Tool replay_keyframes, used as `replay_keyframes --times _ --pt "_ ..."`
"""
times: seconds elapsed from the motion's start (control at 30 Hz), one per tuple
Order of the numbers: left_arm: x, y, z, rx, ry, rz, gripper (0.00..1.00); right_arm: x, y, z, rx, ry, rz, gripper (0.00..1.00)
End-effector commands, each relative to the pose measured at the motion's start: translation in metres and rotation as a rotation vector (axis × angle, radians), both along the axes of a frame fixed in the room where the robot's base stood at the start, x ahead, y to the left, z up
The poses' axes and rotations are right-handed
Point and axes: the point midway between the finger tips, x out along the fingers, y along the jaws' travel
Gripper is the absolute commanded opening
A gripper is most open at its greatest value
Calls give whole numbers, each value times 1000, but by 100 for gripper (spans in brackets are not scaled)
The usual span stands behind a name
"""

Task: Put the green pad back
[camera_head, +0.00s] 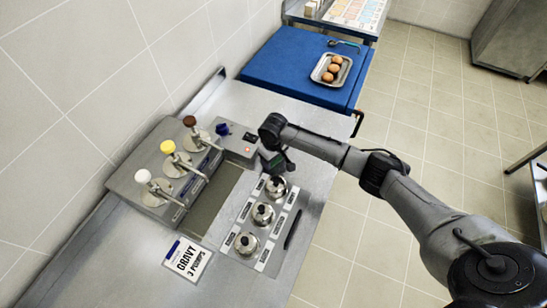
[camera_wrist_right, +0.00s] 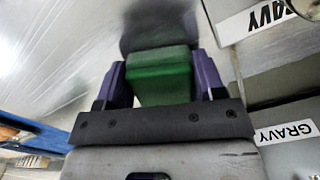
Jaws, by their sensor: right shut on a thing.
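The green pad (camera_wrist_right: 162,75) is a green block between the two purple fingers of my right gripper (camera_wrist_right: 160,80) in the right wrist view. The gripper is shut on it. In the head view my right gripper (camera_head: 275,165) is low over the steel counter, just beyond the farthest of the metal lidded pots (camera_head: 275,187). The pad is mostly hidden there by the gripper and wrist. I cannot tell whether the pad touches the counter. My left gripper is not in view.
A pump dispenser unit (camera_head: 150,170) with white, yellow and brown knobs stands left of the pots. A gravy card (camera_head: 187,260) lies at the front. Labels surround the pots.

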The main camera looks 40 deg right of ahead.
Motion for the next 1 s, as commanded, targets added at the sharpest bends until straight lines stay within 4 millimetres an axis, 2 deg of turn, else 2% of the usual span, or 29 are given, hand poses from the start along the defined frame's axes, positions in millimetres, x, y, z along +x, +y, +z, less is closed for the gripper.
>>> replay_keyframes --times 0.03,0.3,0.6,0.77,1.0 --pt "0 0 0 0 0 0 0 0 0 -1 0 0 0 65" --pt "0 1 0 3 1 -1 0 0 0 -1 0 1 0 88" --pt "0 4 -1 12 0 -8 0 0 0 2 0 0 1 88" --pt "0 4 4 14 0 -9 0 0 1 23 1 -2 1 88" --pt "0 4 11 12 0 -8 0 1 0 69 1 -3 1 88"
